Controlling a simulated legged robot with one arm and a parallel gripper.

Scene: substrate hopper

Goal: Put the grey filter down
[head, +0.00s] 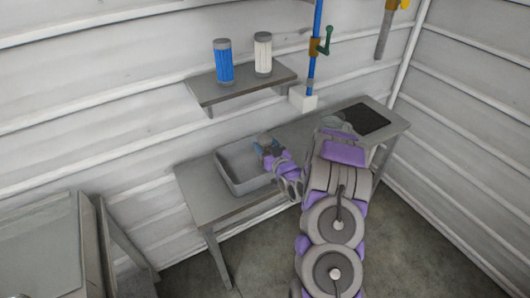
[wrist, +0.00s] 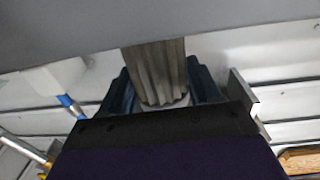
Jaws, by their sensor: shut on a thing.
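The grey filter (wrist: 157,72), a pleated cylinder, is between the dark blue fingers of my gripper (wrist: 160,88) in the wrist view. The gripper is shut on it. One end of the filter runs up against a plain grey surface at the top of that view; I cannot tell whether they touch. In the head view my gripper (head: 266,147) is over the right back part of a shallow grey tray (head: 258,187) on the bench. The filter cannot be made out there, behind the gripper and wrist.
The grey bench (head: 204,205) has a dark panel (head: 364,118) at its right end. A wall shelf (head: 240,88) above carries a blue filter (head: 224,63) and a white filter (head: 263,55). A blue pipe (head: 314,65) with a green-handled valve (head: 325,42) stands right of the shelf. The tray's left part looks empty.

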